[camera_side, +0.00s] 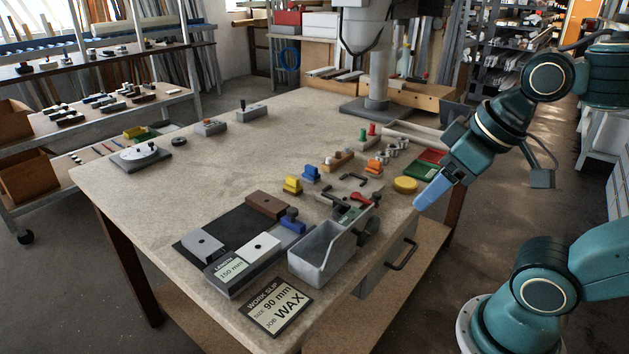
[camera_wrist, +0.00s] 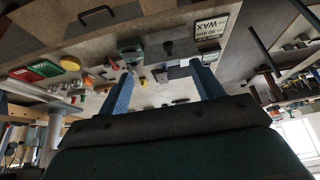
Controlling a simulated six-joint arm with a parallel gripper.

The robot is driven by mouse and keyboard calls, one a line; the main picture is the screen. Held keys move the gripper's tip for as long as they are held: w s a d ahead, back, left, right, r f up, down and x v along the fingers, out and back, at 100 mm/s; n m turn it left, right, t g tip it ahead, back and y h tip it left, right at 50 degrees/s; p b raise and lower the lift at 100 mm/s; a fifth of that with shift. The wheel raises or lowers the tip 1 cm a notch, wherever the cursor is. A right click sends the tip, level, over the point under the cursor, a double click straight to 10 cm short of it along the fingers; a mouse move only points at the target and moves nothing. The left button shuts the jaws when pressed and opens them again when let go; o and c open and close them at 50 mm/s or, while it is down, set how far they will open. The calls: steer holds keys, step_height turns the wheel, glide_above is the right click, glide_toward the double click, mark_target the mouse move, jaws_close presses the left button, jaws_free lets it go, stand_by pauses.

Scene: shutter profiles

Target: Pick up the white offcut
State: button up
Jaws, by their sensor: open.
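The white offcut (camera_side: 259,246) is a small pale block with a dark spot on top. In the side view it is at the front of the table, by the dark length gauge marked 150 mm (camera_side: 232,271). A grey block (camera_side: 203,245) is to its left and a brown block (camera_side: 267,206) is behind it. My gripper (camera_side: 419,204) has blue fingers, seen overlapping in the side view, near the table's right edge and well right of the offcut. In the wrist view my gripper (camera_wrist: 161,68) is open, with nothing between the fingers.
A grey open bin (camera_side: 322,258) stands right of the offcut, with a blue-knobbed part (camera_side: 292,220) beside it. A WORK SLIP card (camera_side: 276,306) lies in front. A yellow disc (camera_side: 405,185) is near my fingers. The table's left middle is clear.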

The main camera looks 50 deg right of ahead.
steer(key=shift+o, duration=0.4)
steer(key=shift+w+r, duration=0.1)
steer(key=n+g, duration=0.6)
steer(key=n, duration=1.2)
glide_above(249, 254)
step_height(249, 254, down, 9)
steer(key=shift+f, duration=4.3)
